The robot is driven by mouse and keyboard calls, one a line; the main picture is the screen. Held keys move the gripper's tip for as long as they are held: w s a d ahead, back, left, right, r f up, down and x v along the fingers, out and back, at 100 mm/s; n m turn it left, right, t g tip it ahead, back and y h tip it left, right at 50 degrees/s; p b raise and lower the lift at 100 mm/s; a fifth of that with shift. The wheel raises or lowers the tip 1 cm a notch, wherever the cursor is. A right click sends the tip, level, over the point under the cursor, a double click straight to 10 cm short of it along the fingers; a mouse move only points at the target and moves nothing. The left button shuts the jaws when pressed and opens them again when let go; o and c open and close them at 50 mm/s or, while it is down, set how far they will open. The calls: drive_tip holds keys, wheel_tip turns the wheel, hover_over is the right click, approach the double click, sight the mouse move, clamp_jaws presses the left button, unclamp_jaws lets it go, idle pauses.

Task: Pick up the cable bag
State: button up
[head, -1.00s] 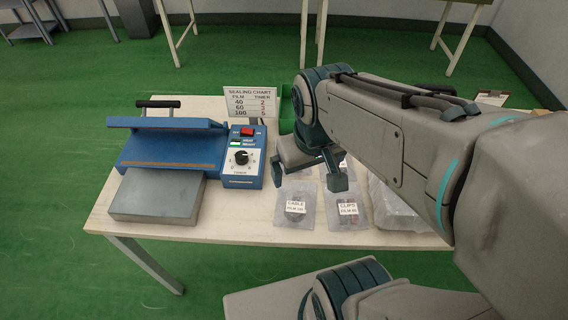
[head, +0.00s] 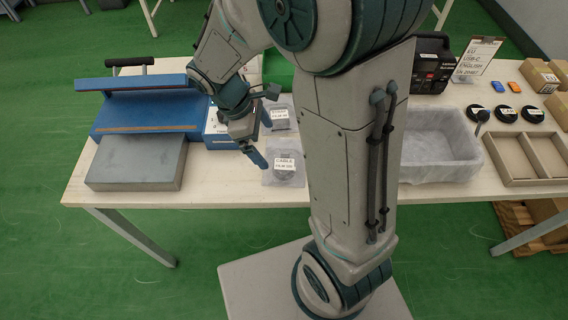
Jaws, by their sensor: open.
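The cable bag (head: 284,172), a clear flat bag with a white CABLE label and a dark item inside, lies on the table (head: 230,196) near its front edge. My gripper (head: 267,128) is open and empty, just left of and above the bag. Its lower finger is close to the bag's left edge; I cannot tell whether it touches. Another labelled bag (head: 279,117) lies behind the cable bag, partly covered by the gripper's upper finger. My arm hides the table right of the bags.
A blue sealing machine (head: 150,115) with a grey plate (head: 137,163) stands left of the gripper. On the right are a translucent bin (head: 440,150), a divided tray (head: 530,158), black round items (head: 505,114) and cardboard boxes (head: 541,76). The table's front strip is clear.

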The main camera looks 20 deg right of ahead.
hover_over(283, 164)
drive_tip(key=w+a, duration=0.1)
drive_tip(key=a, duration=0.1)
drive_tip(key=f, duration=0.4)
drive_tip(key=shift+w+a+f, duration=0.1)
drive_tip(key=shift+a+f, duration=0.1)
drive_tip(key=shift+f, duration=0.05)
drive_tip(key=shift+b+x, duration=0.35)
drive_tip(key=shift+x, duration=2.35)
drive_tip(key=shift+d+r, duration=0.1)
drive_tip(key=shift+r, duration=0.05)
drive_tip(key=c, duration=1)
